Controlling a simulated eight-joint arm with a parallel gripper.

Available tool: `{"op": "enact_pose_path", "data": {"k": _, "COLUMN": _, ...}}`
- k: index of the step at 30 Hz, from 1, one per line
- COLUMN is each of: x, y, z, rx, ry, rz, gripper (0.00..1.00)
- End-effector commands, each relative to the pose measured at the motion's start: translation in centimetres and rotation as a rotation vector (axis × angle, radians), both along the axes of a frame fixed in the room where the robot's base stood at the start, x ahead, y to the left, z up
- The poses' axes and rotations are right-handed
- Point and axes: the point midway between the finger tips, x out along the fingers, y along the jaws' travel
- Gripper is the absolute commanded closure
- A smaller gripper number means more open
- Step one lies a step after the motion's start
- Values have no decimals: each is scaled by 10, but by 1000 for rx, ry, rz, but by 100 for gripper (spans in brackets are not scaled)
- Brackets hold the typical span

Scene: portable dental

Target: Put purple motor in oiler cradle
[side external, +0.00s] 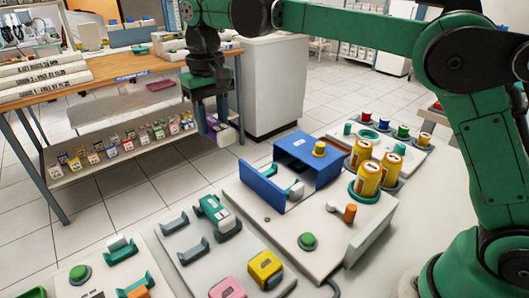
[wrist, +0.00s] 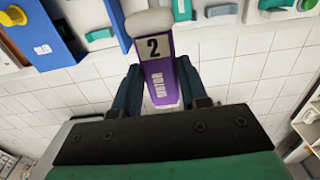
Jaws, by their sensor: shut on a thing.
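My gripper (side external: 212,134) is shut on the purple motor (side external: 211,122), held in the air left of the workstations. In the wrist view the purple motor (wrist: 167,80) shows a "2" label, a barcode and a pale rounded end, between my dark fingers (wrist: 164,92). The likely oiler is the white station (side external: 270,213) with a blue box (side external: 310,158), its blue door (side external: 259,186) standing open. A small pale and teal holder (side external: 295,190) sits at the box's opening. No label confirms that it is the oiler cradle.
Yellow cans (side external: 367,180) stand at the station's right, near an orange lever (side external: 350,213) and green button (side external: 308,240). A teal device (side external: 215,211) and pink and yellow blocks (side external: 265,267) are in front. A wooden bench (side external: 120,72) stands behind left.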

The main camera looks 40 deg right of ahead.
Motion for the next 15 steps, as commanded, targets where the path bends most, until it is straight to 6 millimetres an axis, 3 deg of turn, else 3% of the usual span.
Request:
{"op": "enact_pose_path", "data": {"k": 1, "x": -1, "y": -24, "z": -12, "rx": 0, "ry": 0, "rz": -11, "gripper": 100}}
{"op": "enact_pose_path", "data": {"k": 6, "x": -17, "y": -82, "z": -45, "rx": 0, "ry": 0, "rz": -6, "gripper": 100}}
{"op": "enact_pose_path", "data": {"k": 10, "x": -32, "y": -107, "z": -61, "rx": 0, "ry": 0, "rz": -3, "gripper": 100}}
{"op": "enact_pose_path", "data": {"k": 15, "x": -41, "y": -119, "z": -71, "rx": 0, "ry": 0, "rz": 1, "gripper": 100}}
